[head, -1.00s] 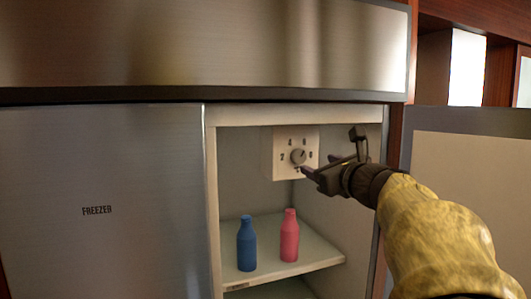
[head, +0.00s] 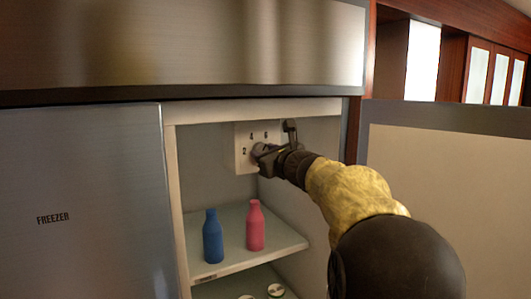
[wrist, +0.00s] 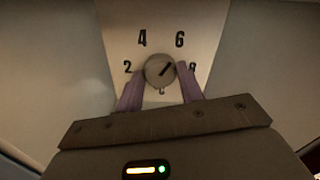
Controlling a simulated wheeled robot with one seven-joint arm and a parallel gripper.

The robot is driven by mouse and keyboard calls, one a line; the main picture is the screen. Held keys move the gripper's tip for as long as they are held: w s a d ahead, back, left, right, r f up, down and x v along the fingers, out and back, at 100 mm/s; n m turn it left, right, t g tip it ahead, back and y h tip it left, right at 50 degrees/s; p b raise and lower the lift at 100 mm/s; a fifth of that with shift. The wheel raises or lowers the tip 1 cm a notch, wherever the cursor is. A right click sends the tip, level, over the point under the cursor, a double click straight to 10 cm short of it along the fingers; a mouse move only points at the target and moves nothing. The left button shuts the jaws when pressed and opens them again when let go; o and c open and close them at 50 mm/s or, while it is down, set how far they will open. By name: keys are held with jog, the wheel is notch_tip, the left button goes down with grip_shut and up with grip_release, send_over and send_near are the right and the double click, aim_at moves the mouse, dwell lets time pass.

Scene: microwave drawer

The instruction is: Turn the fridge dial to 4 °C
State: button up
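The fridge dial (wrist: 159,70) is a round grey knob on a white plate (head: 243,160) marked 2, 4, 6 and 8, high inside the open fridge. In the wrist view its dark pointer line aims up and right, between the 6 (wrist: 180,40) and the 8 (wrist: 193,67). The 4 (wrist: 142,38) is at its upper left. My gripper (wrist: 160,78) is open, with one purple finger on each side of the knob. I cannot tell whether they touch it. In the head view, my gripper (head: 268,153) covers most of the knob.
A blue bottle (head: 212,238) and a pink bottle (head: 255,228) stand on the shelf (head: 285,238) below the dial. The freezer door (head: 80,180) is shut at left. The open fridge door (head: 440,180) is at right. Small round items (head: 276,290) lie on a lower shelf.

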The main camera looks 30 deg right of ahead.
jog(key=c, duration=0.4)
jog(key=shift+f+n+b, duration=0.15)
jog(key=shift+n+b, duration=0.35)
jog(key=shift+b, duration=0.2)
jog(key=shift+n+b, duration=5.25)
jog(key=shift+n, duration=0.15)
